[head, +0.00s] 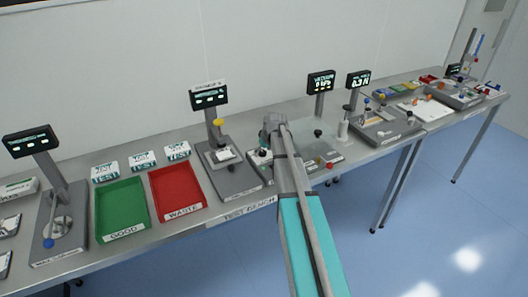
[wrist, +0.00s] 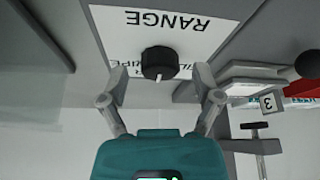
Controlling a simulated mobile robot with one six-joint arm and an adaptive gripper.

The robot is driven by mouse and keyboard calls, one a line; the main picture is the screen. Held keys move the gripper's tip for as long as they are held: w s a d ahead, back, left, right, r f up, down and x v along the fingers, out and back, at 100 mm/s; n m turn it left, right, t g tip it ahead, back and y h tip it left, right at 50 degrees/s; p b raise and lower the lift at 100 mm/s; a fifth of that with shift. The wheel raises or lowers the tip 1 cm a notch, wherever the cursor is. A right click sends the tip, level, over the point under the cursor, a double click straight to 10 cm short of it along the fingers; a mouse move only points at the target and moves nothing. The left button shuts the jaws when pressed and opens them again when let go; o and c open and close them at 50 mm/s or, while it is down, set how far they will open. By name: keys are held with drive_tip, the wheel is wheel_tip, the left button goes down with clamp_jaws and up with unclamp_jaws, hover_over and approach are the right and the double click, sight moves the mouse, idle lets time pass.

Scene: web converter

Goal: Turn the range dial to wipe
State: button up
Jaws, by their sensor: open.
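The range dial (wrist: 157,62) is a round black knob on a white plate (wrist: 185,32) marked RANGE, upside down in the wrist view. A pale pointer line on the knob faces down in that view, toward my gripper. Smaller lettering beside the knob is partly hidden; I cannot read it surely. My gripper (wrist: 157,82) is open, with one finger on each side of the dial and gaps showing between fingers and knob. In the head view my arm's end (head: 273,128) is over the bench's middle, and the dial cannot be made out there.
A tester with a raised display (head: 209,96) stands left of my arm, beside a red waste tray (head: 178,192) and a green good tray (head: 122,208). Two displays on posts (head: 321,82) stand to the right.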

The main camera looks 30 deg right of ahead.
drive_tip(key=shift+c, duration=0.2)
clamp_jaws()
drive_tip(key=shift+d, duration=0.1)
drive_tip(key=shift+m, duration=0.3)
drive_tip(key=m+h, duration=0.1)
drive_tip(key=m, duration=0.1)
drive_tip(key=m+h, duration=0.1)
drive_tip(key=m, duration=0.1)
drive_tip(key=shift+a+m, duration=0.2)
drive_tip(key=shift+m, duration=0.1)
drive_tip(key=m+h, duration=0.1)
drive_tip(key=m, duration=0.2)
drive_tip(key=m+g+h, duration=0.1)
drive_tip(key=m, duration=0.2)
drive_tip(key=shift+a+m, duration=0.1)
drive_tip(key=shift+m, duration=0.3)
